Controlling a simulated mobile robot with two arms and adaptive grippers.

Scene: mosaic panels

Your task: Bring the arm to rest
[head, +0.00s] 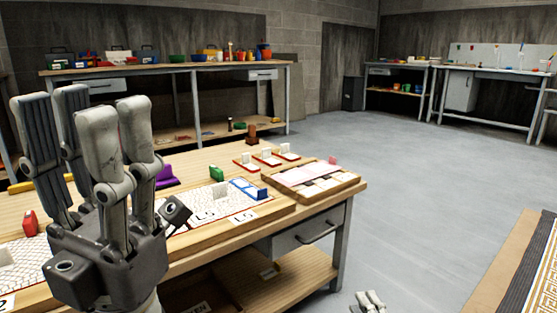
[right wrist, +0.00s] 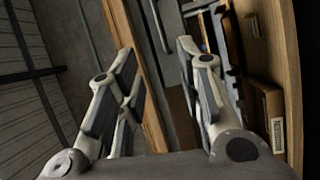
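My left gripper (head: 86,100) stands large at the left of the head view, its fingers pointing up in front of the workbench. Its ribbed dark pads and pale finger backs are apart, and nothing shows between them. My right gripper (head: 370,298) shows only as small finger parts at the bottom edge of the head view. In the right wrist view, the right gripper (right wrist: 158,48) is open, with a wide empty gap between its two fingers. Most of both arms is out of view.
The wooden workbench (head: 359,186) holds mosaic panels, a tray (head: 318,201), a green block (head: 216,173) and a purple piece (head: 165,176). Its right corner reaches toward the right gripper.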

